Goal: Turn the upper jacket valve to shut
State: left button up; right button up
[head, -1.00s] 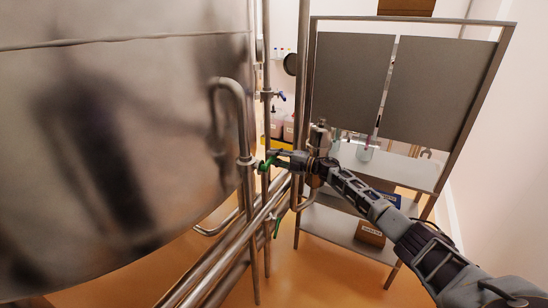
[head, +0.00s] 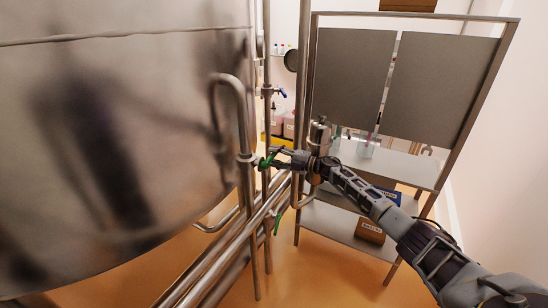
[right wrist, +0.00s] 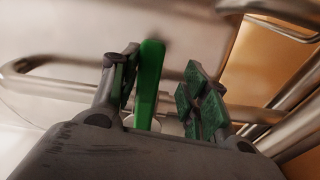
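The upper green valve handle (head: 268,161) sits on the pipework beside the big steel tank. My right gripper (head: 280,158) is at this handle, with its arm reaching in from the lower right. In the right wrist view, the green handle (right wrist: 150,82) stands between the two fingers of my right gripper (right wrist: 163,92). The handle lies close beside the left finger, and a clear gap separates it from the right finger. The fingers are apart; I cannot tell whether the left one touches the handle. A lower green handle (head: 278,221) hangs on the pipes below. My left gripper is not in view.
The steel tank (head: 110,130) fills the left side. Slanting pipes (head: 225,262) run below the valve. A blue-handled valve (head: 281,92) is higher on the pipe. A metal rack (head: 340,222) with grey panels and boxes stands behind my right arm.

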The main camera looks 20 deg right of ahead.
jog(key=v, duration=1.1)
jog(key=shift+s+d, duration=0.15)
jog(key=shift+s, duration=0.05)
dwell(0.9)
